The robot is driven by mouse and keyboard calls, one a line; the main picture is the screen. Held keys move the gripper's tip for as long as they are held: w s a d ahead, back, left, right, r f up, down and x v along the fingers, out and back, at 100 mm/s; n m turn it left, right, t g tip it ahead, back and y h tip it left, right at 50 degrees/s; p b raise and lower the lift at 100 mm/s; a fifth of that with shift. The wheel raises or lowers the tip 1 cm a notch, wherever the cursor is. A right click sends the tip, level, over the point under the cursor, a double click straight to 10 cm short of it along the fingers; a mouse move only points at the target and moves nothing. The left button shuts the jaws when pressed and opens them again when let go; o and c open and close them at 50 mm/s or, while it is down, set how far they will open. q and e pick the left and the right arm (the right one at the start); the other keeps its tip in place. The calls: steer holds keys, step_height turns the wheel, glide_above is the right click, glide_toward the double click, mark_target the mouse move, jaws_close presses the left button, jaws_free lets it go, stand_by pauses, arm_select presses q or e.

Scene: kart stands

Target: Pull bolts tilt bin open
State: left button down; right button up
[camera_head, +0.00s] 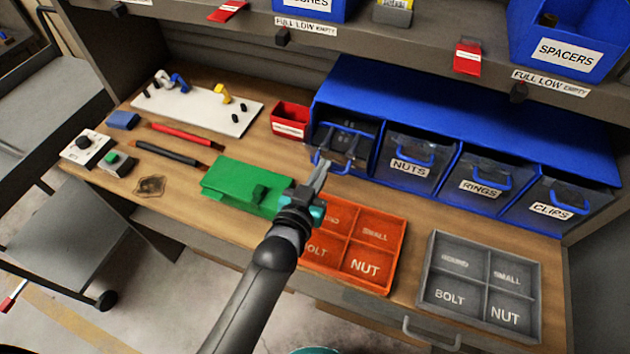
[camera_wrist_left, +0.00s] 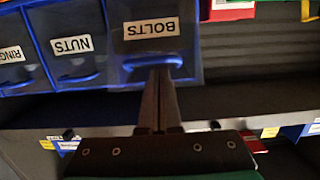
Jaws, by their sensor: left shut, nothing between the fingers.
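The bolts bin (camera_head: 346,140) is the leftmost clear bin in the blue bin rack (camera_head: 450,103). In the head view its top leans outward and I see dark contents inside; its label does not show there. In the left wrist view the bolts bin (camera_wrist_left: 188,62) shows its BOLTS label upside down and sits forward of its neighbours. My left gripper (camera_head: 322,168) is shut and empty, its fingertips at the bin's blue handle (camera_wrist_left: 150,62). Whether they touch it I cannot tell. My right gripper is not in view.
NUTS (camera_head: 408,152), RINGS (camera_head: 483,180) and CLIPS (camera_head: 557,205) bins stand upright to the right. A green case (camera_head: 235,183), orange tray (camera_head: 398,249) and grey tray (camera_head: 533,290) lie on the bench. A small red bin (camera_head: 291,117) stands left of the rack. A shelf overhangs the rack.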

arm_select(q)
steer(key=shift+w+d, duration=0.15)
steer(key=shift+w, duration=0.35)
steer(key=shift+s+a+f, duration=0.25)
steer(key=shift+s+f, duration=0.45)
steer(key=shift+f, duration=0.05)
steer(key=shift+s, duration=0.1)
